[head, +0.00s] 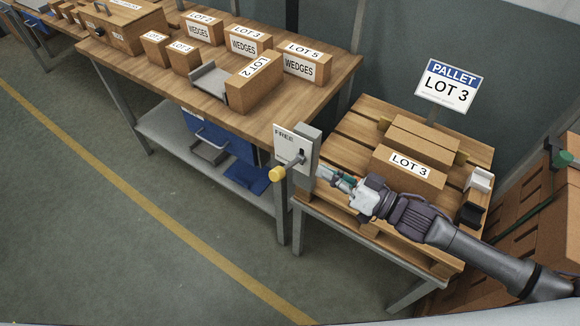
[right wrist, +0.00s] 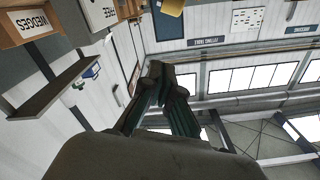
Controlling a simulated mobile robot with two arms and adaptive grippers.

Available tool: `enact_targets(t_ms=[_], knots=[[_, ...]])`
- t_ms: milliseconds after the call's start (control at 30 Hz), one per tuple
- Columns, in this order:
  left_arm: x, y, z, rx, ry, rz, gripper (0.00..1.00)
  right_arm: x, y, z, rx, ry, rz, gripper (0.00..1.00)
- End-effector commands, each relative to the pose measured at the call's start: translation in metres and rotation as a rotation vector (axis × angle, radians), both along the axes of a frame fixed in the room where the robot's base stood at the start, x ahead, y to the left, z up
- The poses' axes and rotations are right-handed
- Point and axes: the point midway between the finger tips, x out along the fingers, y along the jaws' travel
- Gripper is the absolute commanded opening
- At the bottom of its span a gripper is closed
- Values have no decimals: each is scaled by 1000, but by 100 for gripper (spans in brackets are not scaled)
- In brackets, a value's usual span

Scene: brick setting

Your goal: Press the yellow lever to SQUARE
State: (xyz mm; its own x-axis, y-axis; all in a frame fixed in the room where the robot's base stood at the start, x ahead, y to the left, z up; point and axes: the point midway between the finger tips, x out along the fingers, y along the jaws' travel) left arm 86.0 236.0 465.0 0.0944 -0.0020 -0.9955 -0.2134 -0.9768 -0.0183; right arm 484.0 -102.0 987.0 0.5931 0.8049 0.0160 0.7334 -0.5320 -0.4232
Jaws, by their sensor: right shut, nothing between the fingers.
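The yellow lever (head: 277,174) has a round yellow knob and sticks out low from the front of a white switch box (head: 293,147). The box stands at the near corner of the pallet table, and its face reads FREE at the top left. The word SQUARE is not readable in either view. My right gripper (head: 324,173) is shut and empty, just right of the box, with its fingers pointing left towards it. It appears apart from the knob; whether it touches the box's side I cannot tell. The shut fingers also show in the right wrist view (right wrist: 164,80). My left gripper is not in view.
A pallet (head: 365,115) holds cartons, one marked LOT 3 (head: 408,168), beneath a PALLET LOT 3 sign (head: 448,86). The wooden workbench (head: 130,66) at left carries several WEDGES boxes and a grey tray (head: 208,84). The floor in front of the lever is clear.

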Motion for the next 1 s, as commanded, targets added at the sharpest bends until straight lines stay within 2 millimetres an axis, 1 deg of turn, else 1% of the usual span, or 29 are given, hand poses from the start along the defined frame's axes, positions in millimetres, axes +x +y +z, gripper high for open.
enact_targets(t_ms=[33,367,400,500,700,1000], knots=[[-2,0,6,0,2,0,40,7,9,5,3,-3,0,0],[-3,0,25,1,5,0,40,48,66,6,2,-2,1,0],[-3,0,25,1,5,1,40,46,69,-4,1,5,0,0],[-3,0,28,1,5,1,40,42,75,-18,1,5,0,0],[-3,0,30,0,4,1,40,40,81,-31,0,2,0,0],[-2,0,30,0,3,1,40,39,82,-33,-1,-1,0,0]])
